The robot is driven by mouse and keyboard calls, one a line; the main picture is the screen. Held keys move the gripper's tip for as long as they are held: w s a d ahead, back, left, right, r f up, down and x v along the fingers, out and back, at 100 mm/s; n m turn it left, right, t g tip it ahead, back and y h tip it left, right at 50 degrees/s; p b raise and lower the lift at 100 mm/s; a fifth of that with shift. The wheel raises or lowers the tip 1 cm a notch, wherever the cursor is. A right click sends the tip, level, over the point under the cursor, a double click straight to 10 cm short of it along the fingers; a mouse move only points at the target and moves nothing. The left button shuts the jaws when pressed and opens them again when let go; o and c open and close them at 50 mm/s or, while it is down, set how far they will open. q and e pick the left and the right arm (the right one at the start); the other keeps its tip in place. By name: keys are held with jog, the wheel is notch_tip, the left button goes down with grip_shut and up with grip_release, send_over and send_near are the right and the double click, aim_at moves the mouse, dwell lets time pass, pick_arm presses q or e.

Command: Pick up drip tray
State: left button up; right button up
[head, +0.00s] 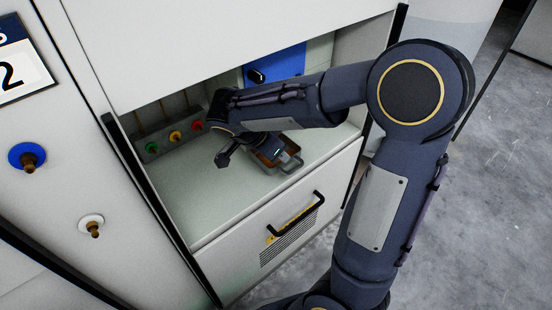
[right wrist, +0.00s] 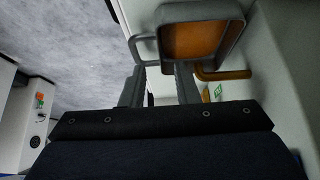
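The drip tray (head: 268,159) is a small grey-rimmed tray with a brown-orange inside and a grey wire handle at its right. It sits on the pale floor of the open machine bay, partly hidden behind my right gripper (head: 247,151). In the right wrist view the tray (right wrist: 203,40) lies just beyond the fingertips, its grey handle loop at its left. My right gripper (right wrist: 160,70) is open, with a gap between its two fingers and nothing between them. I cannot tell whether a finger touches the tray. My left gripper is not in view.
The bay floor (head: 225,195) is clear to the left of the tray. Green, yellow and red knobs (head: 175,137) stand at the back left, a blue panel (head: 278,66) behind. A black handle (head: 298,214) projects from the front panel below. An amber bar (right wrist: 222,74) lies beside the tray.

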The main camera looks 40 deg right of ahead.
jog(key=b+x, duration=0.2)
jog(key=x, duration=0.3)
jog(key=shift+f, duration=0.15)
grip_shut()
